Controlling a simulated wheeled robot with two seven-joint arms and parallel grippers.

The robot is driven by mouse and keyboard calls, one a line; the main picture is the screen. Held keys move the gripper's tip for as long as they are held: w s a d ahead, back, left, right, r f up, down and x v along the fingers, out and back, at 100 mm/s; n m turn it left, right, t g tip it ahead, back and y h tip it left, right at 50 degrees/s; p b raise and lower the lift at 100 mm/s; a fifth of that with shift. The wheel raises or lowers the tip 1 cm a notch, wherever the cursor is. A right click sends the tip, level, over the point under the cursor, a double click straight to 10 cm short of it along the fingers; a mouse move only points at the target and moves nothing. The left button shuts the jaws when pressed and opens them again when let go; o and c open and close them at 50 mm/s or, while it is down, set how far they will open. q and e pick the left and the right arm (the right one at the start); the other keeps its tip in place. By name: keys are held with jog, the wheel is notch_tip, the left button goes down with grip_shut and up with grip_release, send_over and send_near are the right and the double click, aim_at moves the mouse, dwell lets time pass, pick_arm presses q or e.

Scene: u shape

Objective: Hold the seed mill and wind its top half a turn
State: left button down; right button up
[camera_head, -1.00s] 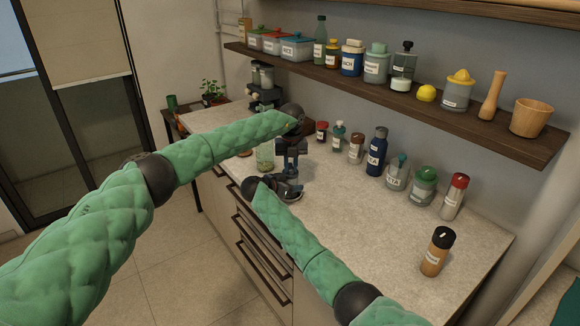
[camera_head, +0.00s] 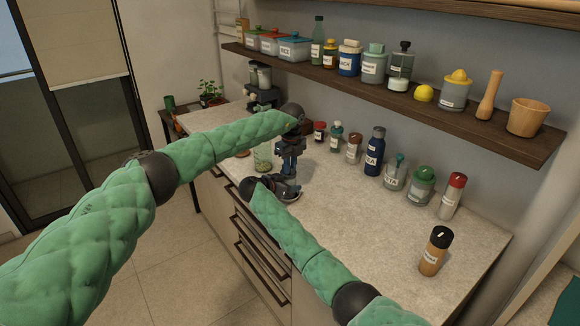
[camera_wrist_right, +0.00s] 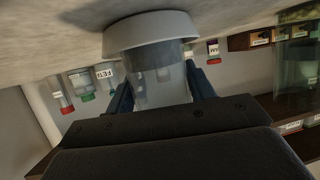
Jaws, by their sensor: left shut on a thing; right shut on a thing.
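The seed mill (camera_wrist_right: 160,88) shows in the right wrist view as a clear body with a wide pale base (camera_wrist_right: 150,32) against the counter; this view is upside down. My right gripper (camera_wrist_right: 160,92) is shut on the clear body, one finger on each side. In the head view the right gripper (camera_head: 287,188) is low at the counter, and the arms hide most of the mill. My left gripper (camera_head: 290,158) comes down from above, directly over the right one, shut on the mill's upper part. That contact is hidden, and the top is out of the wrist view.
A glass jar (camera_head: 263,154) stands close to the left of the grippers. Several jars and bottles, such as a dark blue bottle (camera_head: 375,151), line the wall behind. A brown-bodied shaker (camera_head: 435,252) stands front right. A shelf (camera_head: 400,98) overhangs the back. The middle counter is clear.

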dwell(0.4)
pick_arm(q)
jog(key=c, duration=1.3)
grip_release()
notch_tip(320, 180, up, 12)
jog(key=shift+d+r, duration=0.1)
